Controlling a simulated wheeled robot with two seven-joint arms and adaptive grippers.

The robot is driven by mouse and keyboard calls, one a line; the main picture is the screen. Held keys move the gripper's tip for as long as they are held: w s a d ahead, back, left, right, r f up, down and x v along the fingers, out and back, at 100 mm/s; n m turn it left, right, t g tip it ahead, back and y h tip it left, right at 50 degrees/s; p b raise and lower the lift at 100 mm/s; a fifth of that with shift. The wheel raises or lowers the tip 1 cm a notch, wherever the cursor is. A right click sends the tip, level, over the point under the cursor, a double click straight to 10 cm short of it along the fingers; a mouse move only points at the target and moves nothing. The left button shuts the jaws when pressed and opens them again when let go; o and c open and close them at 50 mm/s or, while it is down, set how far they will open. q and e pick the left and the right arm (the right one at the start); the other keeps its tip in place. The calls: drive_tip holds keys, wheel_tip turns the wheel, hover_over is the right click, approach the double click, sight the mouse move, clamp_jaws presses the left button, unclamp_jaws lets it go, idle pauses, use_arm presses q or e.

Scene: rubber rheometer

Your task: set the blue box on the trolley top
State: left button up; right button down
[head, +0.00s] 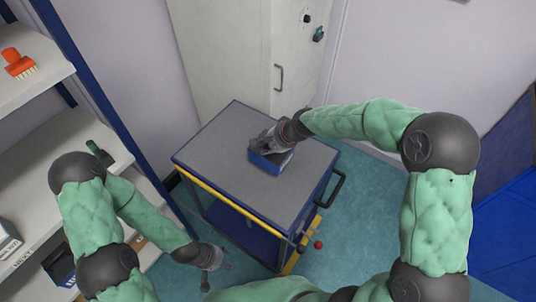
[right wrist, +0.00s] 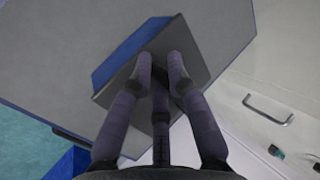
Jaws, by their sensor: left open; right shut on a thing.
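The blue box (head: 264,164) is at the middle of the grey trolley top (head: 225,140), below my right gripper (head: 266,146). My right gripper is shut on the box, and the hand covers part of it. In the right wrist view the box shows a blue side (right wrist: 127,52) and a dark face between the fingers (right wrist: 160,62). The box is at or very near the top's surface; I cannot tell whether it touches. My left gripper (head: 217,273) is open and empty, low over the floor, left of the trolley's front.
Shelves (head: 60,140) stand at the left, with an orange brush (head: 18,63) on the upper one. A pale cabinet (head: 235,55) stands behind the trolley. A black handle (head: 333,190) juts from the trolley's right side. The trolley top is otherwise clear.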

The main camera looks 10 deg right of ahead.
drive_tip(key=shift+w+d+f, duration=0.2)
drive_tip(key=shift+w, duration=0.05)
drive_tip(key=f+b, duration=0.1)
drive_tip(key=f, duration=0.1)
drive_tip(key=f+b, duration=0.1)
drive_tip(key=shift+w+d+f, duration=0.15)
drive_tip(key=shift+w+f, duration=0.05)
drive_tip(key=shift+f, duration=0.15)
drive_tip(key=c, duration=1.2)
unclamp_jaws()
drive_tip(key=shift+s, duration=0.1)
drive_tip(key=shift+r, duration=0.1)
drive_tip(key=p+v, duration=0.3)
drive_tip(key=v, duration=0.8)
drive_tip(key=shift+d+r, duration=0.2)
drive_tip(key=shift+r, duration=0.15)
drive_tip(key=shift+s, duration=0.15)
